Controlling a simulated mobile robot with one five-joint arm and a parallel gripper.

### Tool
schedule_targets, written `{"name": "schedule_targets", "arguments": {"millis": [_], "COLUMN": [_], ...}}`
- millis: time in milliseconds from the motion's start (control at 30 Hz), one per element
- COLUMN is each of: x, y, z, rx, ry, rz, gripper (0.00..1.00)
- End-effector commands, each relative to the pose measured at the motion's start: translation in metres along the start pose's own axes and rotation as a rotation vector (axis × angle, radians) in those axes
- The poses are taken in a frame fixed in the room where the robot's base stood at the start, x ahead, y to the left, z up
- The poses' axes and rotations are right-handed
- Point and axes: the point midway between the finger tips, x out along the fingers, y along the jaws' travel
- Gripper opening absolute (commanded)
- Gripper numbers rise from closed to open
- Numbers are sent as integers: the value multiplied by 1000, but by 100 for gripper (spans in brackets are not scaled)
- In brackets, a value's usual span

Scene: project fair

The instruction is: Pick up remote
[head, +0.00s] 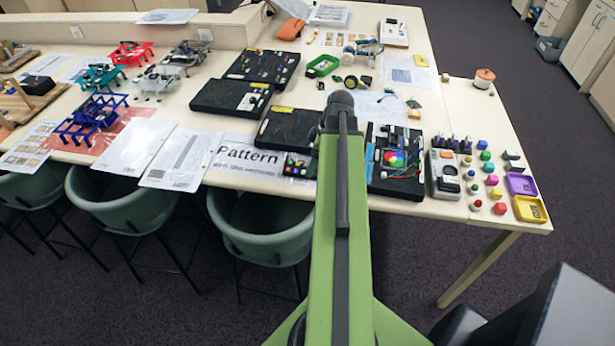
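No remote can be told for certain. A grey handheld-like device (445,174) with an orange part lies on the right part of the table, just right of an open black case with a coloured disc (394,158). Small dark items in the case to the left are too small to identify. My green arm link rises through the middle of the view and covers part of the table front. Its dark rounded end shows over the table, but no gripper fingers can be made out.
The table (457,98) is crowded with black cases (231,97), papers (140,145), coloured frames (92,118) and small blocks (491,180). Purple (521,185) and yellow (530,209) trays sit at its right edge. Green chairs (262,226) stand along the front. Carpet is clear at right.

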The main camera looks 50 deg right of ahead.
Motion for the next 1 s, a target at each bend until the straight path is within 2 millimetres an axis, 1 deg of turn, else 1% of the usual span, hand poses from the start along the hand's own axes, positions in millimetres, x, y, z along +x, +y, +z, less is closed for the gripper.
{"name": "schedule_targets", "arguments": {"millis": [33,100,200,433,467,900,1000], "x": [17,30,42,40,40,40,40], "y": [-1,-2,-2,-2,-2,-2,-2], "z": [2,2,2,0,0,1,1], "rx": [-1,-1,0,1,1,1,2], "ry": [0,0,0,0,0,0,0], "rz": [0,0,0,0,0,0,0], "gripper": [78,78,78,78,76,18,6]}}
